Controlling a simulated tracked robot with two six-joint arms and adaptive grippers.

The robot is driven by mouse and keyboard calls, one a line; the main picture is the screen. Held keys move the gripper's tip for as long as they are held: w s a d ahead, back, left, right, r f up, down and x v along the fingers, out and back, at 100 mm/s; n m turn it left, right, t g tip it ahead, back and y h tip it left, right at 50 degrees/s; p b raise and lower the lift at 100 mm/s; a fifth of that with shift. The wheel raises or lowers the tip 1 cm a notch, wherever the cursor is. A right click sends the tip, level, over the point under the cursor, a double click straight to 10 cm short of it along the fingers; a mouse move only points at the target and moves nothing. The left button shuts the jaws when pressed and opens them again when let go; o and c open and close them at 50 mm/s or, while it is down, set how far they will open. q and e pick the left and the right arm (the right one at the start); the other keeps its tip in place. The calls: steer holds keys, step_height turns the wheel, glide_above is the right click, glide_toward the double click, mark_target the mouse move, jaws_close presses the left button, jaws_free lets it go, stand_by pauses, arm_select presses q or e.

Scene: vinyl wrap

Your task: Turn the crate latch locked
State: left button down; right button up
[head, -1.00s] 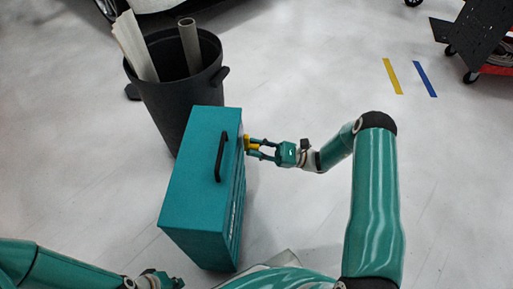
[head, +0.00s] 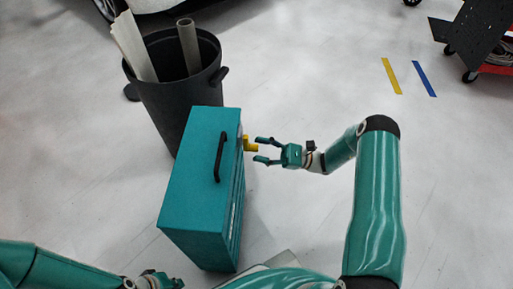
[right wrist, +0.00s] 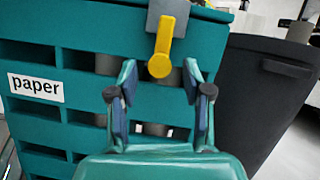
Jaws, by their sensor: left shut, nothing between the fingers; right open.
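The teal crate (head: 200,170) stands on the floor, with a black handle (head: 219,157) on its top. Its yellow latch (head: 250,145) sticks out from the right side near the top edge. In the right wrist view the latch (right wrist: 164,45) lies over a grey plate (right wrist: 168,12), its arm pointing down the picture with a slight tilt. My right gripper (head: 261,150) is open and empty, just right of the latch, its fingers pointing at it and apart from it. My left gripper (head: 160,282) is shut and empty at the bottom edge, partly cut off.
A black bin (head: 185,105) with boards and a tube stands right behind the crate. The crate's slatted side carries a "paper" label (right wrist: 36,88). A dark cart (head: 480,40) is at the far upper right. The floor right of the crate is otherwise clear.

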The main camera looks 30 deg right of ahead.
steer(key=v, duration=1)
steer(key=shift+w, duration=0.1)
